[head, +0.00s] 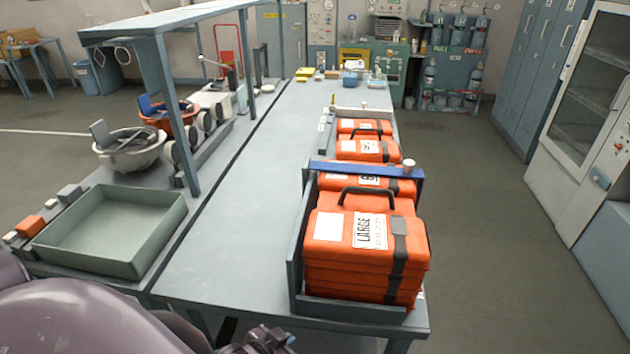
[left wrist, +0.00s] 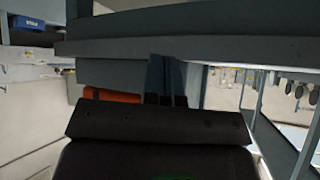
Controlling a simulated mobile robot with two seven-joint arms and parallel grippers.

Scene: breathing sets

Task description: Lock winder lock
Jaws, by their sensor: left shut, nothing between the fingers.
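I cannot pick out a winder lock for certain in either view. A blue bar (head: 365,169) with a pale round knob (head: 408,163) at its right end lies across the orange cases in a grey rack on the table. My left gripper (head: 270,338) shows at the bottom edge of the head view, low by the table's near edge and left of the rack. In the left wrist view its dark fingers (left wrist: 165,80) are shut and empty, close under a grey slab (left wrist: 200,48). My right gripper is not in view.
An orange case marked LARGE (head: 368,232) stands at the table's near right end, with more cases behind it. A green-grey tray (head: 105,245) sits at left. A shelf post (head: 176,120) rises beside the bench. The table (head: 240,200) is clear in the middle; floor is free at right.

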